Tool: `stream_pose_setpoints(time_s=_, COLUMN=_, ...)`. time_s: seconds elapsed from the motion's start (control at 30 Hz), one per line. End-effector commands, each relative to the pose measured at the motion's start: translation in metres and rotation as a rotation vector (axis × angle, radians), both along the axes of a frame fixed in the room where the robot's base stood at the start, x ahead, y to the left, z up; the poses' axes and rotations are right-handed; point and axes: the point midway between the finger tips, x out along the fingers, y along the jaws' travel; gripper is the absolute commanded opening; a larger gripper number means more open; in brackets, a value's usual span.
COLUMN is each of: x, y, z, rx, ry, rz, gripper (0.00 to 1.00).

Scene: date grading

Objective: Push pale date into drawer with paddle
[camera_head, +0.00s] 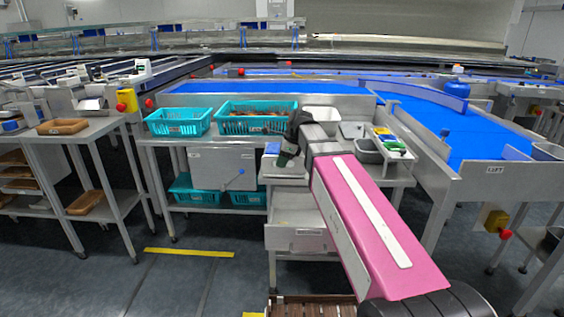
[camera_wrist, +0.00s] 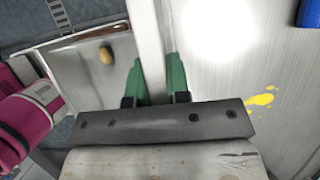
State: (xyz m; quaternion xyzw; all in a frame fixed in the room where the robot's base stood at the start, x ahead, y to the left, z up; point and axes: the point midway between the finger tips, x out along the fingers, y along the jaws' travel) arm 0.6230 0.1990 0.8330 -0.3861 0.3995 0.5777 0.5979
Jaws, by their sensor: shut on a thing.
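The pale date (camera_wrist: 106,54) is small and tan-brown. It lies on a light grey surface (camera_wrist: 75,75) with a brown strip along its far side, left of my fingers in the wrist view; I cannot tell whether this is the drawer's inside. My gripper (camera_wrist: 158,58) has two green fingers shut on the paddle, whose grip is mostly hidden. A dark bolted bar and a pale board cross the near foreground; I cannot tell whether they belong to the paddle. In the head view my gripper (camera_head: 286,158) hangs over the bench, above an open drawer (camera_head: 298,240). The date is too small to see there.
Teal crates (camera_head: 180,122) stand on the bench to the left. Small grey bins (camera_head: 368,151) and a tray of coloured items (camera_head: 392,146) are to the right. A blue conveyor (camera_head: 480,130) lies further right. A bright panel (camera_wrist: 285,65) with a yellow smear is right of my fingers.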

Motion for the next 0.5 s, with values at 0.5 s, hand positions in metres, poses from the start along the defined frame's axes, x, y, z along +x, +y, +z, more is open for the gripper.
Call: stream_pose_setpoints(time_s=0.5, x=0.001, y=0.000, z=0.027, rx=0.000, ry=0.000, rz=0.000, gripper=0.00)
